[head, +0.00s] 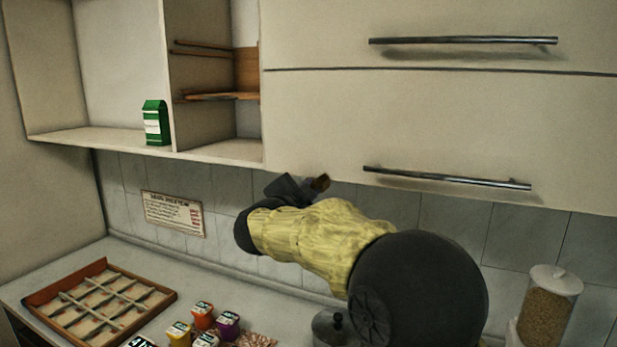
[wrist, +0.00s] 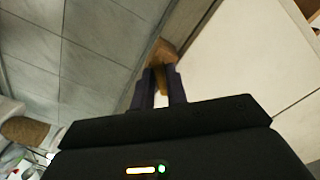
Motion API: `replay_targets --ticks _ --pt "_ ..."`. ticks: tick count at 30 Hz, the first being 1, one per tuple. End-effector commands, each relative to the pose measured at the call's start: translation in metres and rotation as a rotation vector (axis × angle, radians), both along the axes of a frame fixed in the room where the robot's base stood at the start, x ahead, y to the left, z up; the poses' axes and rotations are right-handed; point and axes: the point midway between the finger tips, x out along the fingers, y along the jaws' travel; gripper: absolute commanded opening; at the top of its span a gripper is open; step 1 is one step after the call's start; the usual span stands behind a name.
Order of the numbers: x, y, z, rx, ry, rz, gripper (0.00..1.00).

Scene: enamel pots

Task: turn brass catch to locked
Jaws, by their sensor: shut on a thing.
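The brass catch (wrist: 163,50) is a small brown-gold piece at the edge of the cream cabinet in the wrist view. In the head view my gripper (head: 300,186) reaches up to the cabinet's underside. The fingers hide part of the catch, and I cannot tell which position it is turned to.
Cream cabinet doors (head: 440,110) with two bar handles hang above. An open shelf holds a green carton (head: 155,122). On the counter are a divided wooden tray (head: 100,306), several small coloured jars, a pot lid (head: 328,328) and a glass canister (head: 549,305).

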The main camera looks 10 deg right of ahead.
Motion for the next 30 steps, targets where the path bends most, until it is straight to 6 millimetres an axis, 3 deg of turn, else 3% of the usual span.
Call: replay_targets --ticks 18,30 --pt "0.0003 0.0042 -0.0029 -0.462 0.354 0.011 0.00" --pt "0.0000 0.0038 -0.0061 -0.642 0.483 0.009 0.00"
